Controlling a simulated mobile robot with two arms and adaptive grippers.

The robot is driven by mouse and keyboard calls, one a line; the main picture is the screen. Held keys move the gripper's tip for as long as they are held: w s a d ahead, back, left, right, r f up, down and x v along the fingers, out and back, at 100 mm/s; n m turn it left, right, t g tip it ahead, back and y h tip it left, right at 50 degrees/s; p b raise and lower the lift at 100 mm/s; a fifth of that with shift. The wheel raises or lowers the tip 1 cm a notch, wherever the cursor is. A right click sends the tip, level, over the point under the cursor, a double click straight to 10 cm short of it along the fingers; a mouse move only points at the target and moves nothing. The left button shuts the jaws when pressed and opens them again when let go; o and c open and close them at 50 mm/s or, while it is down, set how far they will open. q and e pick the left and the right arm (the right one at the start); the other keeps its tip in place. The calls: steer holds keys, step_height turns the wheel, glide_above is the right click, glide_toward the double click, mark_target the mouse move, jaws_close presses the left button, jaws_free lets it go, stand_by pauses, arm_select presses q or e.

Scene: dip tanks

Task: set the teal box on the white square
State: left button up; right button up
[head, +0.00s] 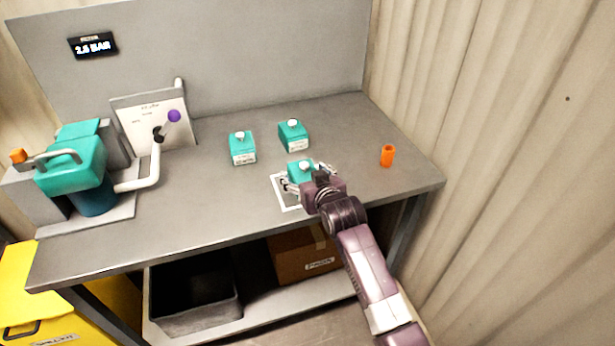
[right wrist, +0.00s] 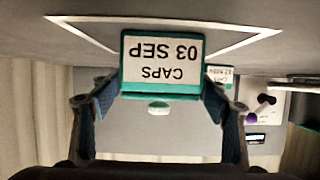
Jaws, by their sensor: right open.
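The teal box (head: 299,168) with a white knob on top stands upright at the white square outline (head: 280,198) on the bench. My right gripper (head: 312,186) is at this box. In the right wrist view, which is upside down, the box (right wrist: 162,88) shows its "CAPS 03 SEP" label between the spread fingers of the gripper (right wrist: 160,112). The fingers are open, one on each side. The outline (right wrist: 160,21) shows in front of and beside the box; its far side is hidden, so I cannot tell whether the whole base lies inside. My left gripper is not in view.
Two similar teal boxes stand behind, one (head: 243,148) to the left and one (head: 293,135) farther back. An orange cup (head: 387,155) stands to the right. A teal tank machine (head: 75,170) and a panel with a purple-knobbed lever (head: 173,116) are on the left.

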steer(key=v, duration=1.2)
